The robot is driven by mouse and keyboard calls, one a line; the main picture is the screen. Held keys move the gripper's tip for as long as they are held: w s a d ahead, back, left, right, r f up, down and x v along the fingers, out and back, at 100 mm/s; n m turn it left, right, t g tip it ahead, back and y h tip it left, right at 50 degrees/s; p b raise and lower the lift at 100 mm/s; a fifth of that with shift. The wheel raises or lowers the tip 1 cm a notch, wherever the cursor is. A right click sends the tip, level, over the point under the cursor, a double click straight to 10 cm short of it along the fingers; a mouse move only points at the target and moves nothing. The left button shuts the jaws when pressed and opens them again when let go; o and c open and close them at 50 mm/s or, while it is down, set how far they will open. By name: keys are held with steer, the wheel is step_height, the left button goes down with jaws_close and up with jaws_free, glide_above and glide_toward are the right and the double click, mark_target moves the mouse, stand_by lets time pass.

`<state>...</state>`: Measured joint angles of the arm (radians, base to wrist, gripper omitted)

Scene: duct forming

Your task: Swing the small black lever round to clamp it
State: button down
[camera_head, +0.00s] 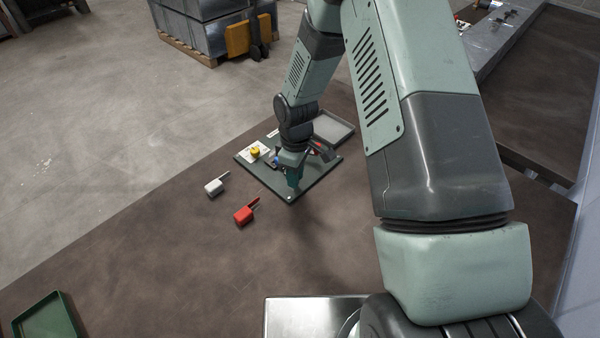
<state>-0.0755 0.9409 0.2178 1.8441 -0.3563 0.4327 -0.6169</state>
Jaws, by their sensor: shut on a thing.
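A dark green board (310,187) lies on the brown table and carries the work. My gripper (293,182) points down over the front part of this board, near its front corner. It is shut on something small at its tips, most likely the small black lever. The lever itself cannot be made out, as the gripper and wrist cover that spot. A yellow piece (255,152) on a white patch sits at the board's left side. Small blue, red and dark parts show close around my wrist, partly hidden.
A white block with a thin rod (214,187) and a red block with a thin rod (244,214) lie on the table left of the board. A grey tray (334,127) is at the board's back. A green tray (47,318) stands at the lower left. The table front is clear.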

mark_target(281, 185)
steer(key=a+m, duration=0.1)
steer(key=m, duration=0.1)
steer(key=a+m, duration=0.1)
steer(key=m, duration=0.1)
steer(key=shift+w+m, duration=0.1)
steer(key=shift+m, duration=0.2)
steer(key=shift+w+a+m, duration=0.2)
steer(key=shift+a+m, duration=0.1)
steer(key=shift+m, duration=0.55)
steer(key=shift+w+a+m, duration=0.15)
steer(key=shift+a+m, duration=0.2)
steer(key=shift+m, duration=0.45)
steer(key=shift+w+a+m, duration=0.2)
steer(key=shift+a+m, duration=0.1)
steer(key=shift+m, duration=0.55)
steer(key=c, duration=1)
jaws_free()
steer(key=shift+w+r, duration=0.1)
steer(key=r, duration=1)
steer(key=shift+d+r, duration=0.25)
steer(key=shift+r, duration=0.05)
